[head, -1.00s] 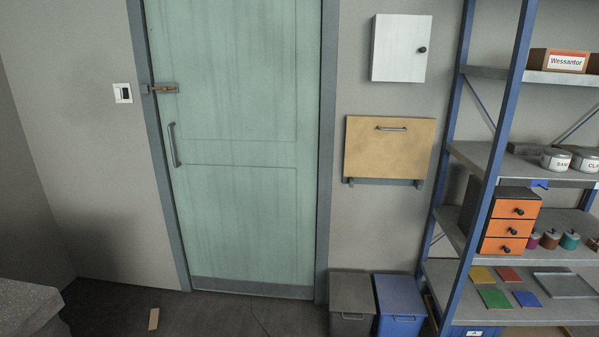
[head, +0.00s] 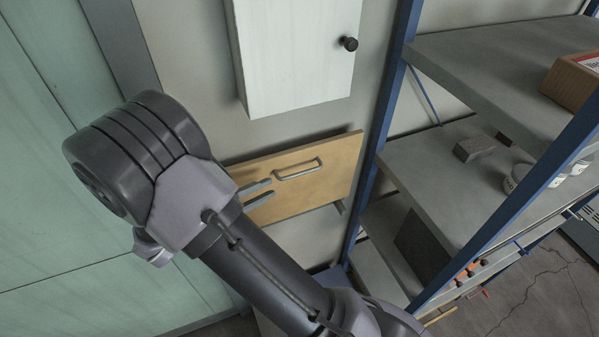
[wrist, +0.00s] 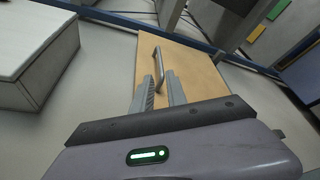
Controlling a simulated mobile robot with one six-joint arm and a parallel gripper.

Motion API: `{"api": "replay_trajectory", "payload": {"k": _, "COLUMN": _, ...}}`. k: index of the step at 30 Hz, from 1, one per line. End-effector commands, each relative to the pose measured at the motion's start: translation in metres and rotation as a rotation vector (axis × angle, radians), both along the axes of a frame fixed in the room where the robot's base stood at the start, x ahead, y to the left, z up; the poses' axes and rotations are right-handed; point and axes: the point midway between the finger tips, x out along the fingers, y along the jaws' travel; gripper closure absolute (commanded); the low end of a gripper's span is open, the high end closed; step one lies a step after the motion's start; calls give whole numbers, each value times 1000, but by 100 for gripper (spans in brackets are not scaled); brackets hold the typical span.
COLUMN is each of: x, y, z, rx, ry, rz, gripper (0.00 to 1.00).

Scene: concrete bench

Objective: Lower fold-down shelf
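The fold-down shelf (head: 325,165) is a tan wooden panel on the wall below a white cabinet. It appears folded up against the wall. Its grey bar handle (head: 297,169) is near the panel's top edge. My gripper (head: 258,192) is in front of the panel, just left of the handle, with its two fingers apart and nothing between them. In the wrist view the panel (wrist: 205,80) lies beyond the open fingers (wrist: 162,92), and the handle (wrist: 156,62) is just past their tips. My arm hides the panel's lower left part.
The white cabinet (head: 295,60) with a dark knob hangs close above the panel. A blue-framed shelving rack (head: 392,110) stands close on the right. A green door (head: 35,150) is at left. In the wrist view the cabinet (wrist: 38,55) is at left.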

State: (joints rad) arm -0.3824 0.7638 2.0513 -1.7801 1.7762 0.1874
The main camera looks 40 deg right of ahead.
Motion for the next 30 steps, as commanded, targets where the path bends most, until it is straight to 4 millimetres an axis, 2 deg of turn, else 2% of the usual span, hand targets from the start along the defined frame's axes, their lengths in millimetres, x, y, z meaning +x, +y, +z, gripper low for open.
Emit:
{"api": "replay_trajectory", "payload": {"k": 1, "x": -1, "y": -14, "z": -4, "rx": -1, "ry": 2, "rz": -5, "gripper": 82}}
{"api": "replay_trajectory", "payload": {"k": 6, "x": 3, "y": -55, "z": -12, "rx": 1, "ry": 2, "rz": -6, "gripper": 82}}
{"api": "replay_trajectory", "payload": {"k": 15, "x": 8, "y": -109, "z": -23, "rx": 2, "ry": 2, "rz": -4, "gripper": 82}}
{"api": "replay_trajectory", "payload": {"k": 21, "x": 9, "y": -124, "z": -26, "rx": 3, "ry": 1, "rz": -3, "gripper": 82}}
{"api": "replay_trajectory", "payload": {"k": 29, "x": 10, "y": -126, "z": -26, "rx": 3, "ry": 1, "rz": -1, "gripper": 82}}
{"api": "replay_trajectory", "payload": {"k": 30, "x": 10, "y": -126, "z": -26, "rx": 3, "ry": 1, "rz": -1, "gripper": 88}}
